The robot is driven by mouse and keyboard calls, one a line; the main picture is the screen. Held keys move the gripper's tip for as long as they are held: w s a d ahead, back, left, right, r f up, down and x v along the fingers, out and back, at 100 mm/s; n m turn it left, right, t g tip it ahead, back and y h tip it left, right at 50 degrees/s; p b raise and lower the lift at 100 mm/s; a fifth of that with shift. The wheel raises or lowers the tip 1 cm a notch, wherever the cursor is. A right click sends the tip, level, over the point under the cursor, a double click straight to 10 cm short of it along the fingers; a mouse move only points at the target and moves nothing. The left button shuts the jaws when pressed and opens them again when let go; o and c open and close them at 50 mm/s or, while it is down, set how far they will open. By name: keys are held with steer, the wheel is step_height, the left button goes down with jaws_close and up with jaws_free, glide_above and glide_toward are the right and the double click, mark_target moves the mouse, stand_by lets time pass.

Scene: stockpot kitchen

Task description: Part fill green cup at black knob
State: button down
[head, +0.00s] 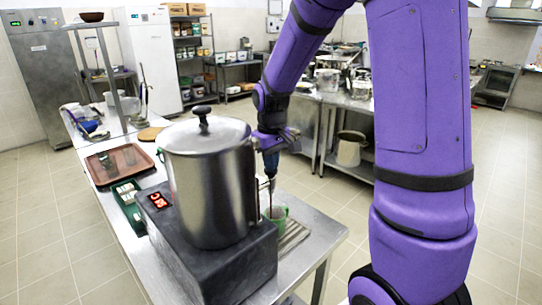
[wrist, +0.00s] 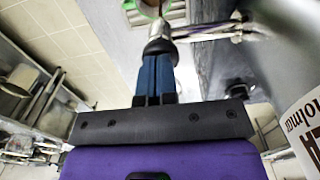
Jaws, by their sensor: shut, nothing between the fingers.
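The green cup (head: 278,214) stands beside the steel stockpot (head: 208,185), under the tap at the pot's right side. In the wrist view part of the green cup (wrist: 148,8) shows at the top edge, below the tap spout. A black knob (wrist: 159,46) tops the tap, right at my fingertips. My gripper (head: 271,172) is shut and empty, its blue fingers (wrist: 157,60) together and pointing at the knob; they look touching or very close. I cannot tell whether liquid flows or how full the cup is. A second black knob (head: 202,115) sits on the pot's lid.
The pot stands on a dark heater base (head: 215,262) with a red display. A brown tray (head: 118,165) and a green box (head: 128,200) lie to its left. A striped drip grate (head: 292,237) lies under the cup. A white lettered surface (wrist: 302,125) is close at right in the wrist view.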

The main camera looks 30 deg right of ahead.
steer(key=shift+s+f, duration=0.15)
steer(key=shift+f, duration=0.05)
stand_by(0.6)
step_height(320, 180, up, 14)
steer(key=shift+r, duration=0.2)
stand_by(0.3)
stand_by(0.4)
steer(key=s+a+r+m+t, duration=0.1)
steer(key=s+a+t, duration=0.1)
steer(key=s, duration=1)
steer(key=s+a+r+m+t, duration=0.1)
steer(key=s+a+r+t, duration=0.1)
steer(key=s, duration=1)
steer(key=shift+a+r+t, duration=0.15)
steer(key=shift+a+t, duration=0.55)
steer(key=shift+a, duration=0.35)
